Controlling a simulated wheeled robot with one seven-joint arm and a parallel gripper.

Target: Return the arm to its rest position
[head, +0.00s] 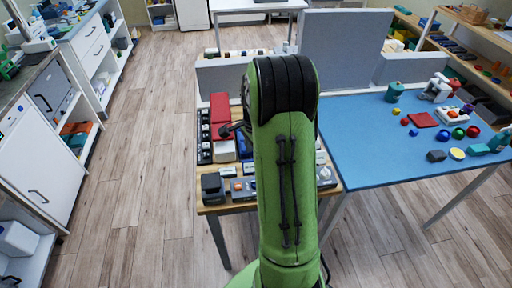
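My green arm with a black elbow joint rises through the middle of the head view, in front of a small wooden table (240,207). The arm covers much of that table. A small dark part of my arm's end shows at the left of the elbow, above the table's items. My gripper's fingers are hidden or too small to make out, so I cannot tell whether they hold anything.
The wooden table bears a red box (219,108), a white box (223,150) and dark devices (212,187). A blue table (365,150) with several small items adjoins it at right. Grey partitions (345,45) stand behind. Open floor (135,180) lies left, before white cabinets (40,150).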

